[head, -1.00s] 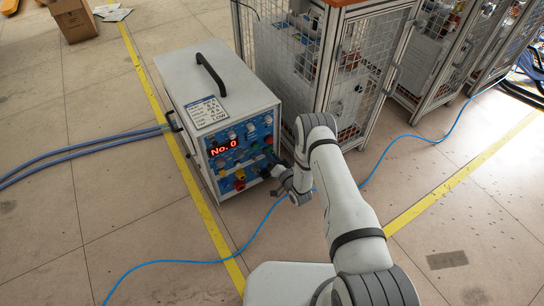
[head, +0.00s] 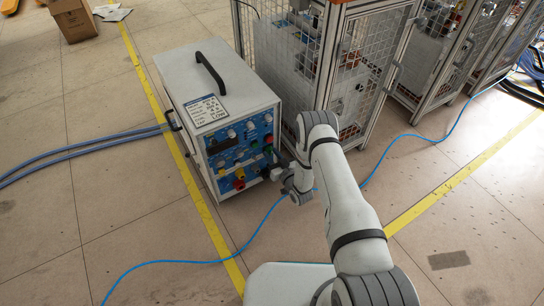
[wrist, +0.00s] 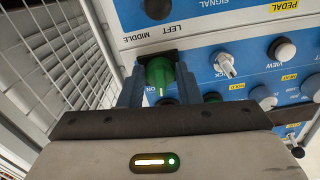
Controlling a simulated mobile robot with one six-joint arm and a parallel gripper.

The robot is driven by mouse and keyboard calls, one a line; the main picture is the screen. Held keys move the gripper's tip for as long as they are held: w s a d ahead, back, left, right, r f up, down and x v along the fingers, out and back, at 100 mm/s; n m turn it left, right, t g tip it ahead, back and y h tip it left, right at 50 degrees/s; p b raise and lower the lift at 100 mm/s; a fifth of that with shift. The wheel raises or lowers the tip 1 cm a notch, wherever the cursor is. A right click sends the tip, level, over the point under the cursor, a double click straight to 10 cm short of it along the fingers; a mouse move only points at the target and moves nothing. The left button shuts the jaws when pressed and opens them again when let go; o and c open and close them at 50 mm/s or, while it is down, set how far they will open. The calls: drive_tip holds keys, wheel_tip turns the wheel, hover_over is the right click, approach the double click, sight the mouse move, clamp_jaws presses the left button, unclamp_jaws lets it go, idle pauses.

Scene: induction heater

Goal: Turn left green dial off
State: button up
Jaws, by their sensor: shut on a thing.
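The heater (head: 222,100) is a white box with a blue control panel. In the wrist view, where the panel appears upside down, a green dial (wrist: 160,74) sits between the two fingers of my gripper (wrist: 159,86). My gripper is shut on this dial. A second green knob (wrist: 212,97) is partly hidden behind my gripper, to the right in that view. In the head view my gripper (head: 278,172) is at the panel's right side, and its fingertips are hard to make out. The panel display (head: 224,156) is dark.
A black knob (wrist: 157,8) and a silver toggle switch (wrist: 224,64) are close to the dial. A wire-mesh cage (head: 345,95) stands right beside the heater. A red knob (head: 240,174) is low on the panel. A blue cable (head: 180,261) crosses the floor.

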drive_tip(key=n+b, duration=0.1)
drive_tip(key=n, duration=0.9)
drive_tip(key=shift+n, duration=0.3)
idle(0.4)
drive_tip(key=o, duration=0.9)
drive_tip(key=shift+w+d, duration=0.1)
drive_tip(key=shift+o, duration=0.2)
drive_tip(key=shift+r, duration=0.1)
drive_tip(key=p+v, duration=0.2)
drive_tip(key=v, duration=0.6)
drive_tip(key=shift+p, duration=0.3)
drive_tip(key=shift+w, duration=0.1)
